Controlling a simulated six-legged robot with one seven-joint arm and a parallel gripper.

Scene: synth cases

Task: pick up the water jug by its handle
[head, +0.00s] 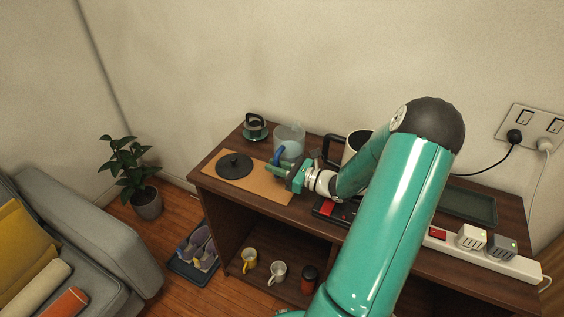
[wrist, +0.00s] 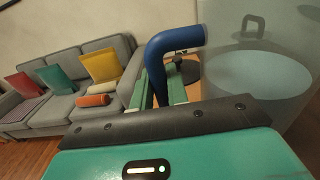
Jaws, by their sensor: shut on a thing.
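The water jug (head: 290,134) is clear and bluish, with a blue handle (head: 278,155). In the head view it appears upright at the back of the wooden cabinet top. I cannot tell whether its base touches the surface. In the wrist view the jug (wrist: 255,85) fills the right side with water inside, and its blue handle (wrist: 176,40) bends down at the fingers. My gripper (head: 279,169) is at the handle, on the near side of the jug. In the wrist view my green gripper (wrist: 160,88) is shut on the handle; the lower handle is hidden.
A tan mat (head: 262,186) with a dark round disc (head: 234,165) lies left of the jug. A small dark-handled pot (head: 255,128) stands behind left. A pale pitcher with a black handle (head: 353,146) stands close right. A power strip (head: 490,257) lies far right.

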